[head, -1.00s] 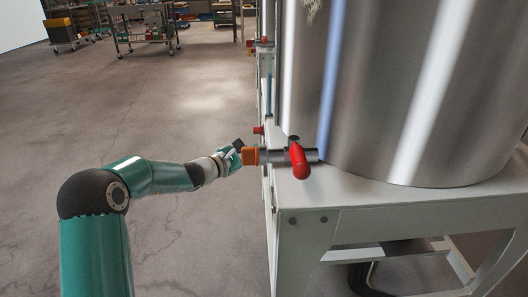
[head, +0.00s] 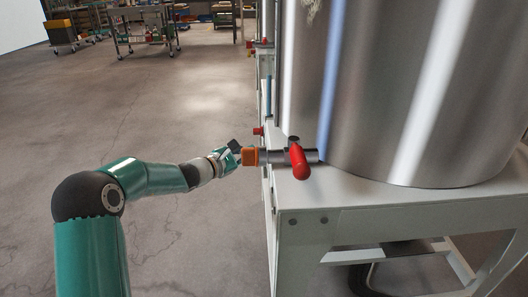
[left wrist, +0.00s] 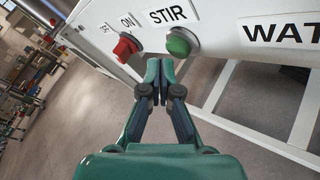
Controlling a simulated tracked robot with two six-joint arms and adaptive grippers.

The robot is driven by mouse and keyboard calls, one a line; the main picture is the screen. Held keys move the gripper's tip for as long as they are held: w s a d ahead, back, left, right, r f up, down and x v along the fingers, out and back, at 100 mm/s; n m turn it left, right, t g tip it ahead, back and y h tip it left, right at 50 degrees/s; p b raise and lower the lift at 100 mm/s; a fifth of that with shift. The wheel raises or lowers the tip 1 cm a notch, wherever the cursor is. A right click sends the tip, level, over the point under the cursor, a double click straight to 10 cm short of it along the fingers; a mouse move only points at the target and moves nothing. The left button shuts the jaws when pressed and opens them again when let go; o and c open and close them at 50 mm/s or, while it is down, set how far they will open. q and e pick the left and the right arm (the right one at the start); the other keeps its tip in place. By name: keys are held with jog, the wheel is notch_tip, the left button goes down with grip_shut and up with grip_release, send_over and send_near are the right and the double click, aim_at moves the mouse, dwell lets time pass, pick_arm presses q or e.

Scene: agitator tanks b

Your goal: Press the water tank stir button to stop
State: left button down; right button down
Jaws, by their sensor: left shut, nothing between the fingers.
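The green stir button (left wrist: 181,43) sits on the white panel in the left wrist view, below the STIR label (left wrist: 167,15). A red knob (left wrist: 126,46) is left of it, by the OFF and ON labels. My left gripper (left wrist: 153,66) is shut and empty, its fingertips a little below and left of the green button and apart from it in the picture. In the head view my left gripper (head: 234,152) is beside the tank stand, near the orange fitting. The button panel is hidden there. The steel tank (head: 400,90) stands on the white stand (head: 400,203). My right gripper is not in view.
A red-handled valve (head: 299,162) with an orange fitting (head: 250,157) sticks out from the tank toward my left gripper. Part of a WATER-like label (left wrist: 285,30) is right of the button. Open floor lies left; carts (head: 144,28) stand far back.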

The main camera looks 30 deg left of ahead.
pick_arm(q)
jog(key=shift+s+a, duration=0.15)
jog(key=shift+a, duration=0.05)
jog(key=s+a, duration=0.1)
jog(key=a, duration=0.1)
jog(key=s+a, duration=0.1)
jog(key=a, duration=0.1)
jog(key=shift+s+p, duration=0.2)
jog(key=shift+p, duration=0.2)
dwell(0.3)
jog(key=shift+s, duration=0.1)
dwell(0.3)
